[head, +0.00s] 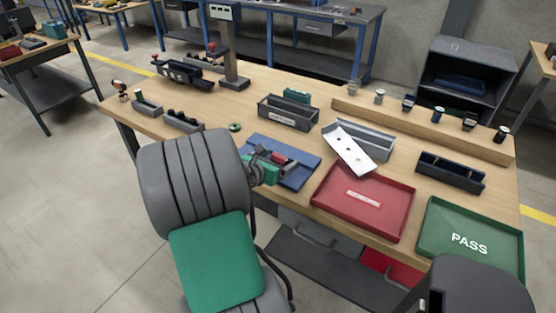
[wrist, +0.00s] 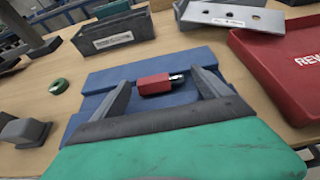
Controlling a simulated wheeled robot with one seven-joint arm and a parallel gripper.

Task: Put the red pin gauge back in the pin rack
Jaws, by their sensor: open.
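The red pin gauge (wrist: 154,85) lies on a blue mat (wrist: 90,92), its dark metal end pointing right in the wrist view. In the head view the gauge (head: 279,158) shows beside my gripper (head: 268,162). My gripper (wrist: 160,80) is open, with one finger on each side of the gauge in the wrist view; I cannot tell whether either finger touches it. A pale sloping plate with holes (head: 347,149) leans on a grey tray (head: 375,143) behind the mat; it may be the pin rack, but no label shows. The plate (wrist: 230,15) is also at the top of the wrist view.
A red tray (head: 345,207) is right of the mat, and a green PASS tray (head: 440,236) is farther right. A labelled grey bin (head: 287,115) stands behind the mat. A green ring (head: 235,127) lies left. A wooden rail (head: 430,121) with several small items runs along the back.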

